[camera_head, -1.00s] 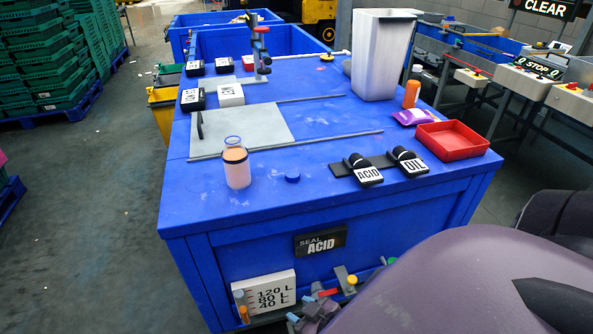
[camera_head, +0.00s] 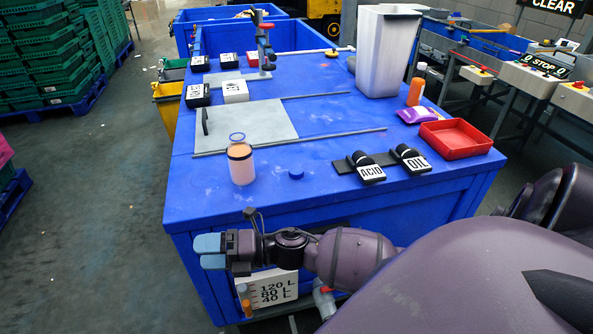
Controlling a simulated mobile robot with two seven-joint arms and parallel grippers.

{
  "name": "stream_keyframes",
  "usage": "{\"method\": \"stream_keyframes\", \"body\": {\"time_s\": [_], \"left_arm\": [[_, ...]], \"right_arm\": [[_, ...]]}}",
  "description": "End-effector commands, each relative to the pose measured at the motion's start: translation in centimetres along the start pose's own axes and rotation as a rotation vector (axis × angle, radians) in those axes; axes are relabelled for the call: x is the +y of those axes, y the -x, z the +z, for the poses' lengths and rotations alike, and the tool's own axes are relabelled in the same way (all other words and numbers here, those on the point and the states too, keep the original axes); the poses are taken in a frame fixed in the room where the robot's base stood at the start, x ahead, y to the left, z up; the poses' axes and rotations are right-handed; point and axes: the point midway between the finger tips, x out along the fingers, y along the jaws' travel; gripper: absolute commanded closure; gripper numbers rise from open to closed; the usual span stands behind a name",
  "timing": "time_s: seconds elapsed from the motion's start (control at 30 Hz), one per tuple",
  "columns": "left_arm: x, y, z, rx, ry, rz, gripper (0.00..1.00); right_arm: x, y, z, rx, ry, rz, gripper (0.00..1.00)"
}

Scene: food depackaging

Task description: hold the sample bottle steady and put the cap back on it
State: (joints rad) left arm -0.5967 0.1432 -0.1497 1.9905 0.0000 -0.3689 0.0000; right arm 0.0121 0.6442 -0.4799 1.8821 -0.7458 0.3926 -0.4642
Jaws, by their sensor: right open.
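The sample bottle (camera_head: 242,168) stands upright near the front left of the blue table (camera_head: 335,190). It holds a peach-coloured content, has a dark band near its shoulder, and its clear mouth is uncovered. The small blue cap (camera_head: 296,173) lies on the table to the right of the bottle, apart from it. My right gripper (camera_head: 210,252), with light-blue fingertips, is open in front of the table's front side, nearer the camera than the bottle and touching neither bottle nor cap. My left gripper is out of view.
A grey plate (camera_head: 258,122) with a thin rail lies behind the bottle. ACID (camera_head: 371,174) and OIL (camera_head: 414,164) labelled pieces, a red tray (camera_head: 454,148), an orange bottle (camera_head: 414,94) and a tall white bin (camera_head: 378,60) stand to the right. The tabletop around the cap is clear.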

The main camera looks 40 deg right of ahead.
Motion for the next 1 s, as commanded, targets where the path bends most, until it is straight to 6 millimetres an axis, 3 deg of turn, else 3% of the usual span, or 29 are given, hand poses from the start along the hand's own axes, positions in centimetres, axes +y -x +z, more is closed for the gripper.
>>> {"method": "stream_keyframes", "body": {"time_s": [0.1, 0.27, 0.37, 0.5, 0.63, 0.8, 1.0], "left_arm": [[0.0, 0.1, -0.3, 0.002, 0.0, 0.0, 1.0], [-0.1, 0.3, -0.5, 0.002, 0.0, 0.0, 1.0], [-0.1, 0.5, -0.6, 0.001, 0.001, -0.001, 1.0], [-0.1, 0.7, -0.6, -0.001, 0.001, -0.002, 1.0], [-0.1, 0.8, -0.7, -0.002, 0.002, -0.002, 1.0], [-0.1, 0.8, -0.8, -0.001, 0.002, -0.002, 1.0], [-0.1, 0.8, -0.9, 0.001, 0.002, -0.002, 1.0]], "right_arm": [[1.2, -0.9, 0.2, 0.258, 0.338, -0.024, 0.27], [1.1, 0.1, 1.6, 0.602, 0.754, -0.08, 0.27], [0.8, 1.7, 3.8, 0.821, 0.99, -0.136, 0.27], [0.8, 5.2, 8.8, 1.135, 1.268, -0.252, 0.27], [2.1, 9.4, 14.8, 1.423, 1.441, -0.399, 0.27], [5.0, 14.6, 21.4, 1.723, 1.516, -0.591, 0.27], [7.3, 17.7, 24.9, 1.883, 1.507, -0.708, 0.27]]}}
